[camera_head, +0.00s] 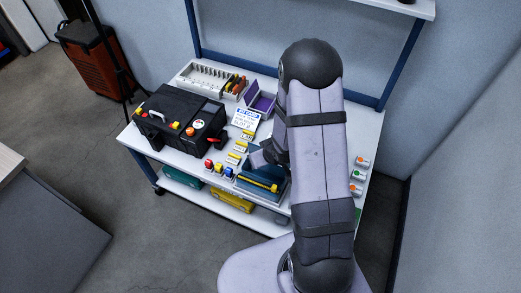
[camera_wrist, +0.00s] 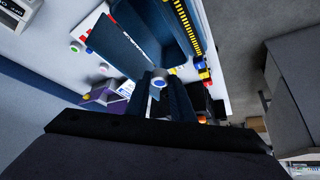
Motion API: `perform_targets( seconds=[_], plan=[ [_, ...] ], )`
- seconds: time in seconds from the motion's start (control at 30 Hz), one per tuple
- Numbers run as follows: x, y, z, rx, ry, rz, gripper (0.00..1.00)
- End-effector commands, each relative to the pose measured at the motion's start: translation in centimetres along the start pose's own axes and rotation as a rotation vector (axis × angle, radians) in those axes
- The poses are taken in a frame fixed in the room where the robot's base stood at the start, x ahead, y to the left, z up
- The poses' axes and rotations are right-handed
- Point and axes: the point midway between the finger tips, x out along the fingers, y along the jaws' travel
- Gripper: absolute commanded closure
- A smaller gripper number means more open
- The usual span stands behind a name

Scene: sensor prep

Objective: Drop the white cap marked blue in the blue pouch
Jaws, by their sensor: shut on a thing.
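A white cap marked blue (camera_wrist: 158,83) is held between the fingers of my gripper (camera_wrist: 159,88) in the wrist view. In the head view my gripper (camera_head: 262,156) is partly hidden by my arm, and the cap cannot be made out. The blue pouch (camera_head: 258,187), with a yellow zip, lies at the front of the table just below my gripper. In the wrist view the open blue pouch (camera_wrist: 137,45) shows beyond the fingertips, its yellow zip along the far side. The cap appears above or beside the pouch; the exact gap cannot be told.
A black case (camera_head: 178,122) stands at the left of the white table (camera_head: 160,150). Small red, yellow and blue pieces (camera_head: 219,169) stand left of the pouch. A purple box (camera_head: 263,103) and a rack (camera_head: 205,78) are at the back. Capped pieces (camera_head: 358,175) line the right edge.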

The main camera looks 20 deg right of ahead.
Motion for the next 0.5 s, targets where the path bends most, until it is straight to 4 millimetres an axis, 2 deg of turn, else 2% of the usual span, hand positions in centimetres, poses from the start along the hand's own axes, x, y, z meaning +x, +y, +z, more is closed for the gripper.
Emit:
perform_targets(
  seconds=[0.03,0.1,0.5],
  plan=[
    [1.1,-0.1,0.3,-0.014,0.002,-0.012,0.98],
    [1.5,-0.3,0.1,-0.033,0.002,-0.025,0.98],
    [2.1,-0.7,-0.6,-0.068,-0.001,-0.043,0.98]
  ],
)
